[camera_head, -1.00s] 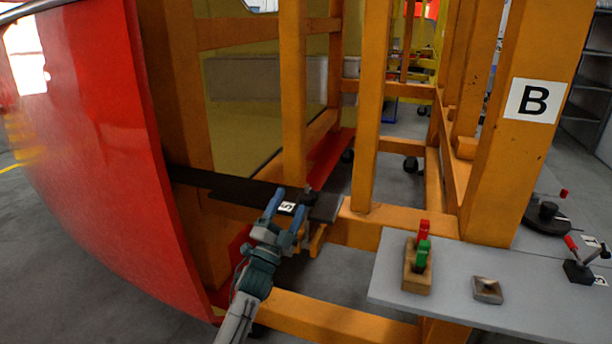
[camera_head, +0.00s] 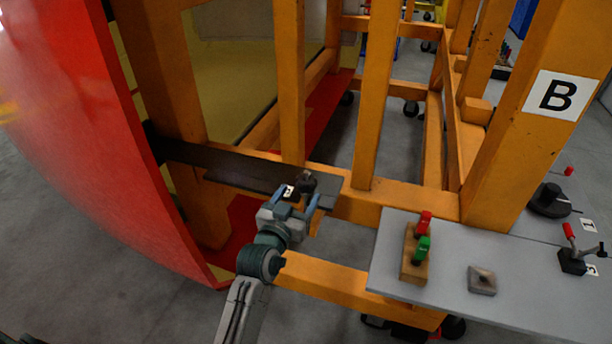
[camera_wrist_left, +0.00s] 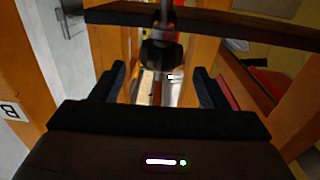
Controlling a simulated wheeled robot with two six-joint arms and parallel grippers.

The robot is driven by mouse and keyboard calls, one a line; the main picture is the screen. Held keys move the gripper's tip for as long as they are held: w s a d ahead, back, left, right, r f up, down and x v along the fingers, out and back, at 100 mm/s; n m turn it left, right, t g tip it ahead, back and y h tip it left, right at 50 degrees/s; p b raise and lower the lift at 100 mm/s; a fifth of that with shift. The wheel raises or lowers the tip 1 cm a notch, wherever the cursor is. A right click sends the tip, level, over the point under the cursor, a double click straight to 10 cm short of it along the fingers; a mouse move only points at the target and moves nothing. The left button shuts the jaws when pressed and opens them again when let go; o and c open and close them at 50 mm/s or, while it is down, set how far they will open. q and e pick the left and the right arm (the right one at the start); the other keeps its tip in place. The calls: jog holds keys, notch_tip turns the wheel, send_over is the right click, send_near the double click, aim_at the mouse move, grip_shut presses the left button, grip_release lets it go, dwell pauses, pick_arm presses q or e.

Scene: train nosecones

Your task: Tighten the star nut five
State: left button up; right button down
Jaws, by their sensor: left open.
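The star nut (camera_head: 307,181) is a small dark knob at the end of a dark flat bar (camera_head: 240,175), beside a small white label (camera_head: 288,192). The label's number is too small to read clearly now. In the left wrist view the nut (camera_wrist_left: 158,54) sits on a thin rod, centred just beyond the fingertips. My left gripper (camera_head: 297,199) is open, its two blue fingers pointing at the nut from the near side. In the left wrist view the gripper (camera_wrist_left: 158,80) is empty, with its fingers spread either side of the nut's line. My right gripper is not in view.
A large red curved panel (camera_head: 75,110) stands on the left. Orange frame posts (camera_head: 375,100) stand close behind the nut. A grey shelf (camera_head: 450,275) at the right carries a wooden block with red and green clamps (camera_head: 415,255), a metal piece (camera_head: 482,280) and black fixtures (camera_head: 572,262).

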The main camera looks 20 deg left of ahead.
aim_at(302, 189)
pick_arm(q)
jog(key=w+p, duration=0.1)
jog(key=w, duration=0.5)
jog(key=shift+w+d+f, duration=0.1)
jog(key=shift+d, duration=0.05)
